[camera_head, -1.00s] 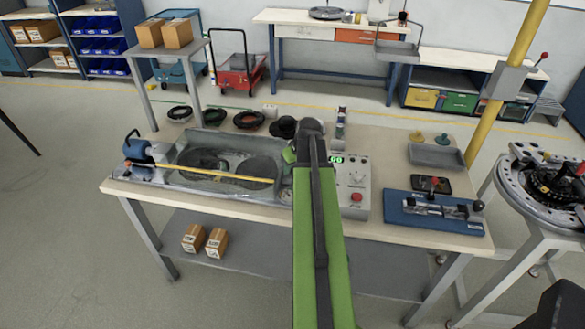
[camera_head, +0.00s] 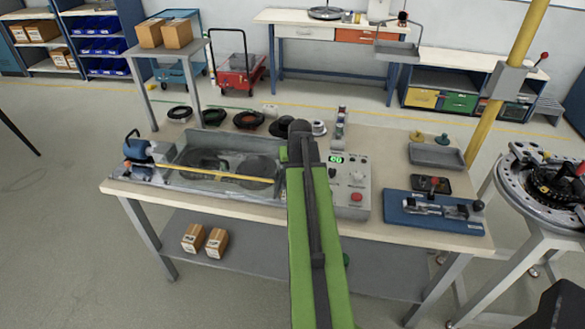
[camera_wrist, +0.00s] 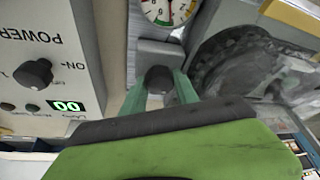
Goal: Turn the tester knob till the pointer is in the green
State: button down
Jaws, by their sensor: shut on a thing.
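The tester knob (camera_wrist: 158,76) is a dark round knob on a grey body in the wrist view. My gripper (camera_wrist: 160,84) has its two green fingers on either side of it, shut on it. Just above the knob in the picture is the tester's round white dial (camera_wrist: 168,10), cut off by the frame's top edge. The dial has red, yellow and green parts along its visible lower arc. I cannot tell surely where the pointer stands. In the head view my green arm hides the knob, the dial and my fingertips.
A control box (camera_head: 357,190) with a green display and red button stands right of my arm. A grey tray with a yellow bar (camera_head: 215,175) lies to the left. A blue fixture (camera_head: 435,212) sits at the table's right. Black rings (camera_head: 249,120) lie behind.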

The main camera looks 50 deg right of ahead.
jog(key=c, duration=0.9)
grip_release()
jog(key=shift+s+a+r+p, duration=0.1)
jog(key=shift+r+p, duration=0.5)
jog(key=shift+p, duration=0.05)
jog(key=p+v, duration=0.6)
jog(key=shift+s+r, duration=0.35)
jog(key=shift+s, duration=0.05)
jog(key=shift+w+a, duration=0.1)
